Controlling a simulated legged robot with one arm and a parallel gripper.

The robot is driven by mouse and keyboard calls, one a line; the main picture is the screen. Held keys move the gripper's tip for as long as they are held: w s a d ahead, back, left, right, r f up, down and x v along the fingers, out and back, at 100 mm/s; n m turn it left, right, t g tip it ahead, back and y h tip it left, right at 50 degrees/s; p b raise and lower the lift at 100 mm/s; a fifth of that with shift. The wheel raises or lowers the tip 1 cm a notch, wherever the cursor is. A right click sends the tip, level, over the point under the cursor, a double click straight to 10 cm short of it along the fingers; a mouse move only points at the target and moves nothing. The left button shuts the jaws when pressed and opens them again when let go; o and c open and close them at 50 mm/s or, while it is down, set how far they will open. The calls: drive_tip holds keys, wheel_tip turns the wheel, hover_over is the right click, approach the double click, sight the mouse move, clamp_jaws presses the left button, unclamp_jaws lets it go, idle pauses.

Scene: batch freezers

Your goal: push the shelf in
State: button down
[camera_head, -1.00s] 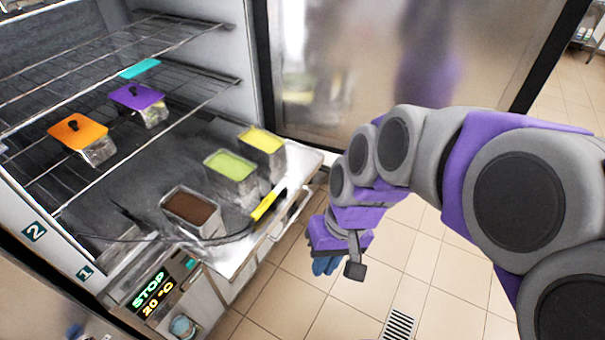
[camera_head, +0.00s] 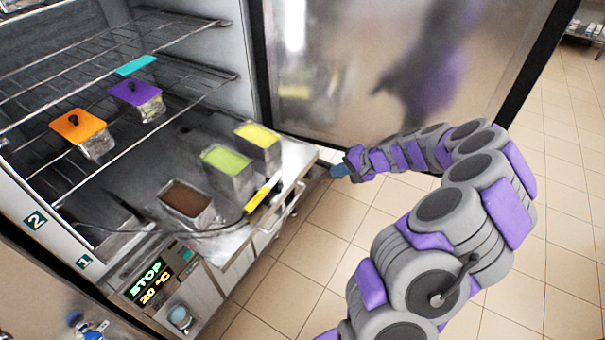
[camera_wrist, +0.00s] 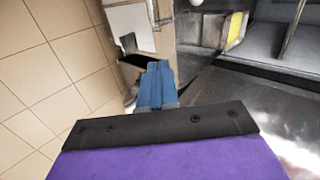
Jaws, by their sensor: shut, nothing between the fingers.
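The lower shelf (camera_head: 235,238) is a pale, flat surface at the bottom of the open freezer. It sticks out past the freezer's front and carries tubs with brown (camera_head: 188,204), green (camera_head: 228,172) and yellow (camera_head: 259,146) contents. A yellow-handled tool (camera_head: 262,192) lies near its front edge. My gripper (camera_head: 340,170), with blue fingers, is just right of the shelf's right end, near the open door. In the wrist view, the blue fingers (camera_wrist: 157,85) are shut and empty, pointing toward the unit's pale corner. I cannot tell whether they touch it.
Wire racks (camera_head: 165,110) above hold orange-lidded (camera_head: 78,126) and purple-lidded (camera_head: 136,92) containers. The open metal door (camera_head: 330,70) stands behind my gripper. A control panel (camera_head: 150,280) reads STOP and 20 °C. Tiled floor (camera_head: 310,270) is clear in front.

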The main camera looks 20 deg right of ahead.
drive_tip(key=d+f, duration=0.2)
drive_tip(key=b, duration=0.2)
approach(302, 176)
drive_tip(key=shift+m, duration=0.4)
drive_tip(key=shift+x, duration=3.05)
drive_tip(key=shift+d, duration=0.15)
